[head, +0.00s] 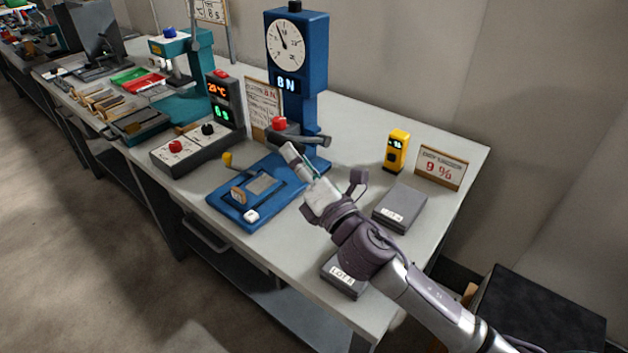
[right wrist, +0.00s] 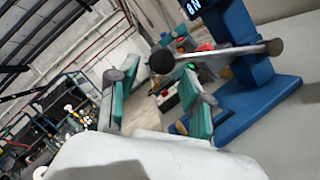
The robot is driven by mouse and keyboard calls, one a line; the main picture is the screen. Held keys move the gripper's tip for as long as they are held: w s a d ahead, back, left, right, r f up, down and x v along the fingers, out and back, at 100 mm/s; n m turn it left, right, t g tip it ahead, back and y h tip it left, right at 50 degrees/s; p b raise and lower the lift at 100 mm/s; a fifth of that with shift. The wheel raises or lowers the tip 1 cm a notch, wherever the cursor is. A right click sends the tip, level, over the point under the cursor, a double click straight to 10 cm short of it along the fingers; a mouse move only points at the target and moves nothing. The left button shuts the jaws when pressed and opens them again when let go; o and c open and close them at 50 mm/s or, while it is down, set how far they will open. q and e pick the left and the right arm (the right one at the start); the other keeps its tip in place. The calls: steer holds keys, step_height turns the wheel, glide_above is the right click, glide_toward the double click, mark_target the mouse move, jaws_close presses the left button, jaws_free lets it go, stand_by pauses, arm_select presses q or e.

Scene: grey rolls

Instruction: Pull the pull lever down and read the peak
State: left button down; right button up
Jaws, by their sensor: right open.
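The blue pull tester (head: 312,100) stands at the back of the bench, with a round dial and a lit display that appears to read 8 N. Its dark pull lever (head: 304,138) sticks out low on the column, near a red knob (head: 279,123). In the right wrist view the lever (right wrist: 225,52) runs roughly level, and its dark ball end shows between my fingers. My right gripper (head: 326,166) is open and empty, in front of and just below the lever in the head view. Its teal pads flank a gap in the wrist view (right wrist: 162,92). My left gripper is out of view.
A blue fixture plate (head: 225,206) lies left of my gripper. A control box (head: 190,150) stands left.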

steer(key=v, duration=0.7)
steer(key=shift+s+d, duration=0.2)
steer(key=shift+s, duration=0.15)
steer(key=shift+f, duration=0.15)
